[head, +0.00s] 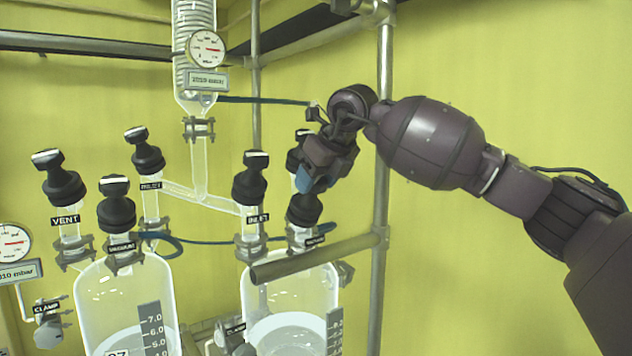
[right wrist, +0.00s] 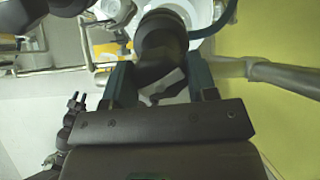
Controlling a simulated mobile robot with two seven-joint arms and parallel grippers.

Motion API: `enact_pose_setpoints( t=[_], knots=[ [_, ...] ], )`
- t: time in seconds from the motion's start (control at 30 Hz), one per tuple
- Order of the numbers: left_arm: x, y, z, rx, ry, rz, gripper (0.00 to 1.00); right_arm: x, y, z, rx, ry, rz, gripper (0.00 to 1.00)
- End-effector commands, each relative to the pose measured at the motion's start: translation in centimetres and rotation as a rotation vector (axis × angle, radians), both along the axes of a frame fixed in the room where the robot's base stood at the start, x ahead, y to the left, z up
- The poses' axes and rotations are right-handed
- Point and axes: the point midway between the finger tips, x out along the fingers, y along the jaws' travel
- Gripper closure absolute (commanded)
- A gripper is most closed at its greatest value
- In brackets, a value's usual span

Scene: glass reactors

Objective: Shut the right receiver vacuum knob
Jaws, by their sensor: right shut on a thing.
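The right receiver (head: 290,290) is a clear glass vessel at the lower middle of the head view. Its black vacuum knob (head: 304,210) stands on the right-hand neck, above a small label that is hard to read. My right gripper (head: 312,182) comes down on this knob from above and is shut on it. In the right wrist view the black knob (right wrist: 160,45) sits between the two dark green fingers of the gripper (right wrist: 160,78). The knob's top handle is mostly hidden by the gripper in the head view. My left gripper is not in view.
The black INLET knob (head: 249,178) stands just left of my gripper, and another knob is partly hidden behind it. A metal bar (head: 315,257) crosses in front of the receiver. A vertical post (head: 384,200) stands close right. The left receiver (head: 125,300) carries similar knobs.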

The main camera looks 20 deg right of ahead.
Motion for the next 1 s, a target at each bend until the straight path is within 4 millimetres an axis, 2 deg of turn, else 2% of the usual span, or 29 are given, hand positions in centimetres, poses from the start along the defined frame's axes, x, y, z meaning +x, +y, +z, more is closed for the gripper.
enact_pose_setpoints(
  t=[1.0],
  knots=[
    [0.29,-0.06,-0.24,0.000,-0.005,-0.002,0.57,-0.02,0.01,0.15,0.454,0.162,-0.834,0.71]
  ],
)
